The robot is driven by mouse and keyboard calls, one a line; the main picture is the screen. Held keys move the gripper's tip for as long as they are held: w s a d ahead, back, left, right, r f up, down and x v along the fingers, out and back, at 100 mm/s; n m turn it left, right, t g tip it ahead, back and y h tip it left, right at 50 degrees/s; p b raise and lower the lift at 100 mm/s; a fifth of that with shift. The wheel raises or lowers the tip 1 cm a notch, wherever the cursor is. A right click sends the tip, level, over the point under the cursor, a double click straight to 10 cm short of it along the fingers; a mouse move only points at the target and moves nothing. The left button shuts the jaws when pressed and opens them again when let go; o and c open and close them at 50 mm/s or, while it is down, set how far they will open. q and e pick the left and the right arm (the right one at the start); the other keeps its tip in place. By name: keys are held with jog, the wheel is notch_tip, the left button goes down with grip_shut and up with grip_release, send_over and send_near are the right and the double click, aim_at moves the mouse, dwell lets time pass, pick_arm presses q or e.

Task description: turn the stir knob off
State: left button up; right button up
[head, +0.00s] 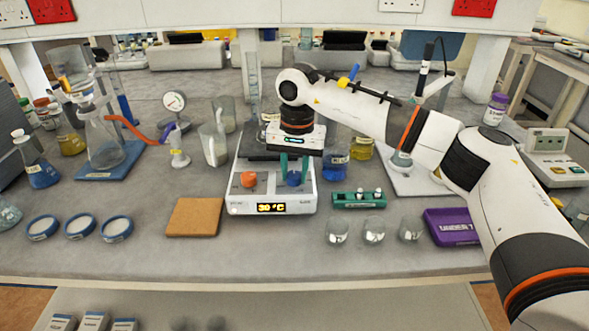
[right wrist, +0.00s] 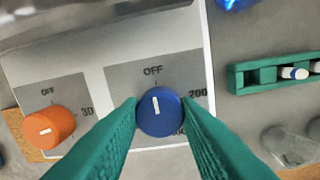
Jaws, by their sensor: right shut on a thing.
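The stir knob is the blue knob (right wrist: 159,112) on the front of the white hotplate stirrer (head: 272,202); in the head view it (head: 293,179) shows between my right fingers. Its white pointer line points almost straight up, close to the OFF mark, tilted slightly left. My right gripper (right wrist: 160,115) has its green fingers closed on both sides of the blue knob. An orange knob (right wrist: 45,128) sits to its left, its pointer turned sideways. The display (head: 271,208) reads 30 °C. My left gripper is not in view.
A green rack (head: 358,200) with small vials and several glass beakers (head: 374,232) stand right of the stirrer. A cork mat (head: 195,217) lies to its left. A purple tray (head: 452,227) is further right. The front bench strip is clear.

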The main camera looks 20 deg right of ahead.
aim_at(297, 175)
dwell(0.3)
jog(key=o, duration=1)
jog(key=r, duration=1.2)
jog(key=shift+s+d+b, duration=0.1)
jog(key=shift+d+b, duration=0.1)
jog(key=shift+b, duration=0.2)
jog(key=shift+s+f, duration=0.1)
